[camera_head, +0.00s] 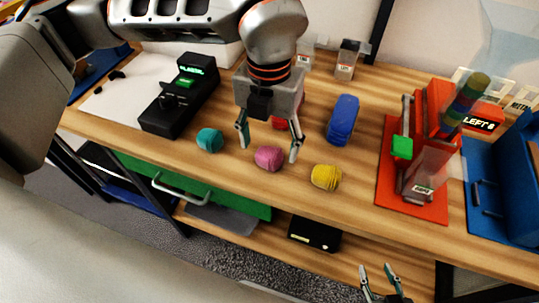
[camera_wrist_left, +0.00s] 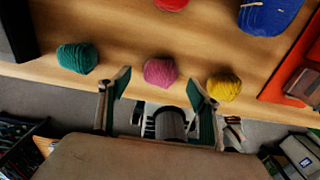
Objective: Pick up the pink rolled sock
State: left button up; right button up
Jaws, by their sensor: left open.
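The pink rolled sock (camera_head: 268,158) lies on the wooden table near its front edge, between a teal rolled sock (camera_head: 209,140) and a yellow rolled sock (camera_head: 326,177). My left gripper (camera_head: 269,142) is open and points down above the pink sock, its fingers spread to either side of it in the head view. In the left wrist view the pink sock (camera_wrist_left: 160,72) appears just beyond and between the open fingertips, with no clear contact. My right gripper (camera_head: 382,270) is at the bottom of the head view, in front of the table, with its fingers apart and nothing between them.
A blue rolled item (camera_head: 343,120) and a partly hidden red item (camera_head: 279,122) lie behind the pink sock. A black device (camera_head: 180,95) stands at left. A red mat (camera_head: 412,205) with a red stand and a blue bin (camera_head: 500,190) are at right.

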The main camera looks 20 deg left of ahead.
aim_at(269, 152)
pick_arm(q)
notch_tip(269, 152, down, 4)
jog(key=shift+r, duration=0.25)
jog(key=c, duration=1.1)
